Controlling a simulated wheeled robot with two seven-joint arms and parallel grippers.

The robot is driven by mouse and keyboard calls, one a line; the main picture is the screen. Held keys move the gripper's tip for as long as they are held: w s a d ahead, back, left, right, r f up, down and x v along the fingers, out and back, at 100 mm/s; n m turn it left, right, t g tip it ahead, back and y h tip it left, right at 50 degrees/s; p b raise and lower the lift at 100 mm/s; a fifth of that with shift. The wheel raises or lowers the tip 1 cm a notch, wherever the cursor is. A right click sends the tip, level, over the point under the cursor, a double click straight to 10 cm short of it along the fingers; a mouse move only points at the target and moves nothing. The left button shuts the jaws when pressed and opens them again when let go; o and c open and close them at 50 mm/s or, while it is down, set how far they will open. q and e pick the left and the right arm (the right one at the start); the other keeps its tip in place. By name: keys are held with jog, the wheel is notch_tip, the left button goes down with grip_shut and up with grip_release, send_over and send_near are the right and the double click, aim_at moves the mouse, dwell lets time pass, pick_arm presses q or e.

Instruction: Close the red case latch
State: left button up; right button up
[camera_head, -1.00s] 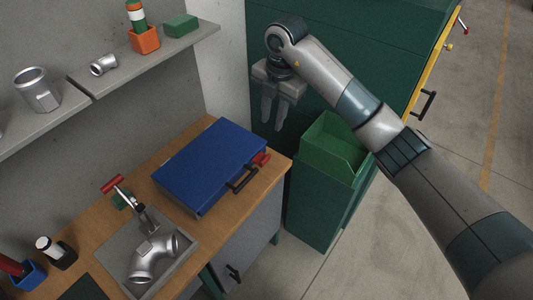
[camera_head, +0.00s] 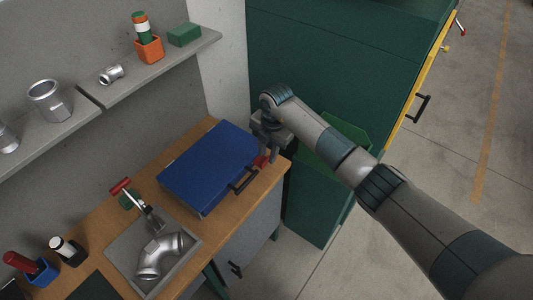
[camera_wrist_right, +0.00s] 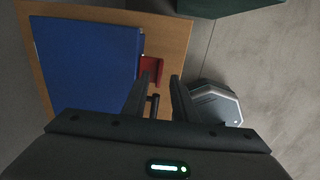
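The blue case (camera_head: 208,166) lies with its lid down on the wooden table, its black handle (camera_head: 243,181) on the front side. The red latch (camera_head: 260,162) sits at the case's right front corner, partly hidden by my fingers in the head view. In the wrist view the red latch (camera_wrist_right: 152,66) shows at the case's edge, just beyond the left-hand fingertip. My right gripper (camera_head: 269,158) is at the latch; in the wrist view the gripper (camera_wrist_right: 160,76) has its fingers apart, with nothing between them. I cannot tell whether a finger touches the latch. My left gripper is out of view.
A metal pipe elbow (camera_head: 162,256) lies in a grey tray beside a red-handled clamp (camera_head: 121,187). A green bin (camera_head: 345,131) stands right of the table, partly behind my right arm. A shelf (camera_head: 150,68) with metal parts runs along the wall. Open floor lies at the right.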

aim_at(261, 159)
jog(key=shift+w+a+f, duration=0.1)
jog(key=shift+w+f, duration=0.05)
jog(key=shift+f, duration=1.1)
grip_shut()
